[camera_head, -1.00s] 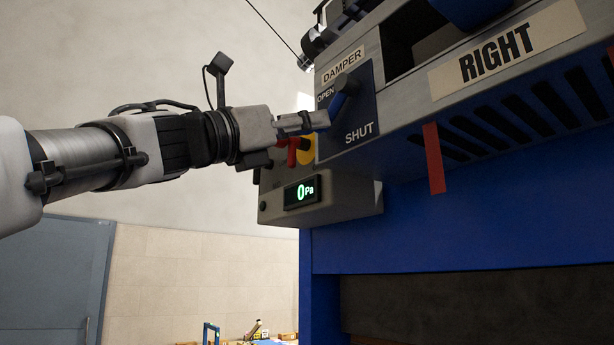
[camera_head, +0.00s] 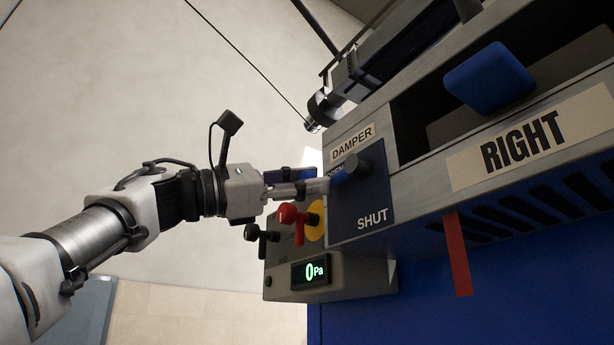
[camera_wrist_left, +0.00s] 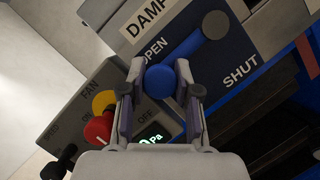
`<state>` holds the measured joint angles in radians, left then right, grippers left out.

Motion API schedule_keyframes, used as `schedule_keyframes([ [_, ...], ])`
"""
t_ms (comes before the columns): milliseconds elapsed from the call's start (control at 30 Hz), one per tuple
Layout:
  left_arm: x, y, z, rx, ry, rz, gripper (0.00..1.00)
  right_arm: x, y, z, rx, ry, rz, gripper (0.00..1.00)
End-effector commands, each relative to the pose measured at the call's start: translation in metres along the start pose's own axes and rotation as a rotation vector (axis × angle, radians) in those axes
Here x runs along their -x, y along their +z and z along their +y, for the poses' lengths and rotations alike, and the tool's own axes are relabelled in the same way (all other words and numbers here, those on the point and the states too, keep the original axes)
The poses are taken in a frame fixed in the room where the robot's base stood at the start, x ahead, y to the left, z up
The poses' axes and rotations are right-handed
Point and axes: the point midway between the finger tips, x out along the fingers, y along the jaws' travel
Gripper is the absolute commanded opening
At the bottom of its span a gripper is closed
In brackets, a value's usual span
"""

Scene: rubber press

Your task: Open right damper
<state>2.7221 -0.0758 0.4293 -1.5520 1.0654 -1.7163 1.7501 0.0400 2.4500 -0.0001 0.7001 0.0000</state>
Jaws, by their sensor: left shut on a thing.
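The damper lever's blue knob (camera_wrist_left: 160,82) is between the two fingers of my left gripper (camera_wrist_left: 160,85) in the left wrist view, and the gripper is shut on it. The lever (camera_wrist_left: 185,48) runs from the knob to a round pivot on the blue damper plate (camera_head: 372,190). It lies at the OPEN lettering, away from SHUT. In the head view my left gripper (camera_head: 325,186) reaches the plate from the left, and the knob is mostly hidden by the fingers. The OPEN word is partly covered there. My right gripper is not in view.
Below the gripper are a red knob (camera_head: 287,213), a black knob (camera_head: 251,232), a yellow disc (camera_head: 316,220) and a display reading 0 Pa (camera_head: 311,271). A RIGHT label (camera_head: 524,138) and a blue block (camera_head: 489,77) are farther right. Left of the press is open.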

Motion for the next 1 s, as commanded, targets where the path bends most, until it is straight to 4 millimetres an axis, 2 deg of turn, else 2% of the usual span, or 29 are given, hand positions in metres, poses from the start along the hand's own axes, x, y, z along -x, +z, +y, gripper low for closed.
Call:
schedule_keyframes([
  [467,0.0003,0.0022,0.0016,-0.018,-0.004,-0.002,0.0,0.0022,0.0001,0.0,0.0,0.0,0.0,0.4],
  [500,0.0003,0.0022,0.0016,-0.018,-0.004,-0.002,0.38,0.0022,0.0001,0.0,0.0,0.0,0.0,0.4],
  [567,0.0003,0.0022,0.0016,-0.018,-0.004,-0.002,0.58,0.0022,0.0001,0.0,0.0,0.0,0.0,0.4],
  [867,0.0004,0.0017,0.0011,-0.017,-0.006,-0.001,0.58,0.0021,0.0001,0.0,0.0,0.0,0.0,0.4],
  [1000,0.0082,0.0021,0.0021,-0.015,-0.005,0.001,0.58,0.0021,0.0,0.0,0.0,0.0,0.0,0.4],
])
